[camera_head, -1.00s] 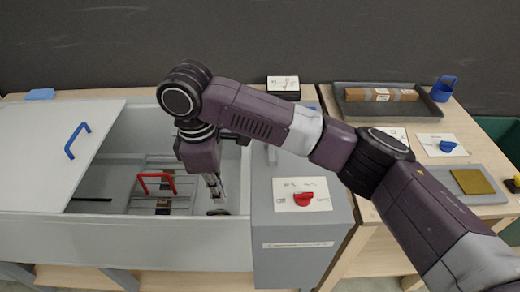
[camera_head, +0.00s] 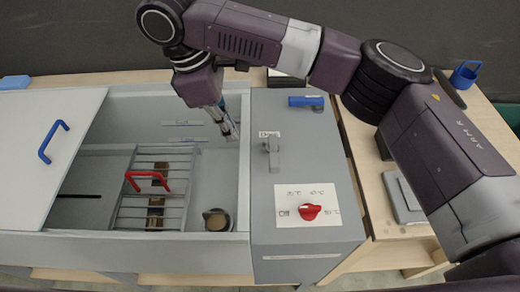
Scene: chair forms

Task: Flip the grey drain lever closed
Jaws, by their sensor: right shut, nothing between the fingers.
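The grey drain lever (camera_head: 272,152) stands on top of the grey control box (camera_head: 293,254), below a small white label. Its handle points toward the near side of the box. My right gripper (camera_head: 231,133) is shut and empty. It points down over the right end of the open tank (camera_head: 243,195), left of the lever and apart from it. A round brownish part (camera_head: 216,219) sits in the tank's near right corner. My left gripper is not in view.
A red knob (camera_head: 308,212) on a white plate and a blue handle (camera_head: 306,101) are on the control box. A red handle (camera_head: 147,181) sits on the wire rack in the tank. A grey lid with a blue handle (camera_head: 54,141) covers the left.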

